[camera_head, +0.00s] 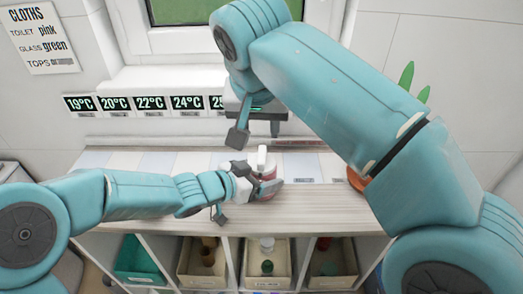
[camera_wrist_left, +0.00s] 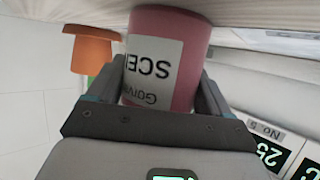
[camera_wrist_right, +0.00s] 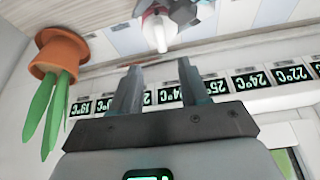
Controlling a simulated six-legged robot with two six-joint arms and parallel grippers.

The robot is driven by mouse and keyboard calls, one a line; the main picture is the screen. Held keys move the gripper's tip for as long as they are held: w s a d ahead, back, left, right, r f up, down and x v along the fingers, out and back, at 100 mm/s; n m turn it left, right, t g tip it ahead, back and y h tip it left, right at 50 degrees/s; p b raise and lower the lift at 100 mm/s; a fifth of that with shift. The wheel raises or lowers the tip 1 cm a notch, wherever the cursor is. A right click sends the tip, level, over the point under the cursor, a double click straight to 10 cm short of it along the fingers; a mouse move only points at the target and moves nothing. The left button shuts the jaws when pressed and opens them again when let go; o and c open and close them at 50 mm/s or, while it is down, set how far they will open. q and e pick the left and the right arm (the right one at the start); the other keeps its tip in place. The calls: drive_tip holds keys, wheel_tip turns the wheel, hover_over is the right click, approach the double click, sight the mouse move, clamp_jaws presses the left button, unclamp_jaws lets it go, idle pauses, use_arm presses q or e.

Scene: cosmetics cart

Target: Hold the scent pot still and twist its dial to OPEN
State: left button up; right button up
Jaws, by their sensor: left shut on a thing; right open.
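The scent pot (camera_head: 269,176) is a pink jar with a white label, standing on the cart's top near its front. In the left wrist view the pot (camera_wrist_left: 180,45) fills the space between the fingers, its label upside down. My left gripper (camera_head: 258,186) is shut around the pot's side. The white dial (camera_head: 262,158) rises on top of the pot; its marking cannot be read. My right gripper (camera_head: 256,132) is open and empty, above and behind the pot. In the right wrist view the white dial (camera_wrist_right: 160,32) lies beyond the open fingers (camera_wrist_right: 159,72), apart from them.
An orange plant pot (camera_wrist_right: 62,52) with green leaves stands right of the scent pot in the head view, partly behind my right arm. Temperature displays (camera_head: 150,104) line the back. Bins (camera_head: 268,264) with bottles sit on the shelf below. The worktop (camera_head: 140,190) left of the pot is clear.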

sight(262, 154)
drive_tip(key=x, duration=1.1)
drive_tip(key=shift+w+f, duration=0.25)
drive_tip(key=shift+f, duration=0.1)
clamp_jaws()
